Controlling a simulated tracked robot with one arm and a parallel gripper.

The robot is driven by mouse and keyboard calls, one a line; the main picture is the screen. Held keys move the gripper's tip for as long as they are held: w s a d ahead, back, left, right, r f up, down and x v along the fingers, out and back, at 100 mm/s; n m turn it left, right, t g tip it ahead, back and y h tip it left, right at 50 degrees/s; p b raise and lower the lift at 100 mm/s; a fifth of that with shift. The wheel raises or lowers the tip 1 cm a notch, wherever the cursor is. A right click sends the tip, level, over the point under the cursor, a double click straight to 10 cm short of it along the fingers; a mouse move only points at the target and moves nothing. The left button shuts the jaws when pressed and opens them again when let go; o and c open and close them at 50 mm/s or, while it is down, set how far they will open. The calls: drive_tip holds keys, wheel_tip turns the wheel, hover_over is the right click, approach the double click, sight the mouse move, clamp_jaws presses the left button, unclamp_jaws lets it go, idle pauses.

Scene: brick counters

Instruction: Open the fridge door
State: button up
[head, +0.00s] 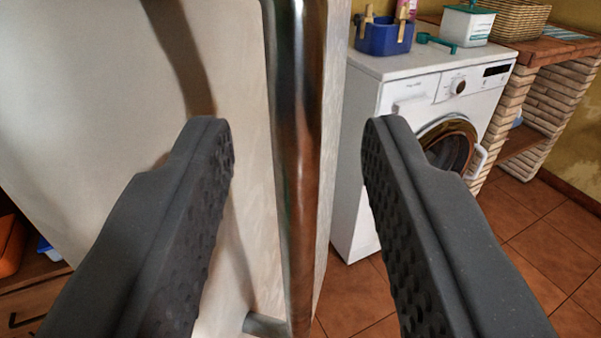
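The fridge door (85,120) is a pale panel that fills the left half of the head view. Its long shiny metal handle (298,150) runs upright near the door's right edge, with a short mount (265,324) at the bottom. My gripper (298,150) is open, with one dark finger on each side of the handle in the picture. Neither finger visibly touches the handle. I cannot tell how far the handle is beyond the fingertips. Whether the door stands ajar is not clear.
A white washing machine (410,95) stands to the right, with a blue caddy (385,38) and a white tub (466,24) on top. A brick counter (555,100) stands beyond it. Tiled floor (545,245) is clear at lower right. An orange box (12,245) shows at far left.

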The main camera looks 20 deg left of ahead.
drive_tip(key=v, duration=1)
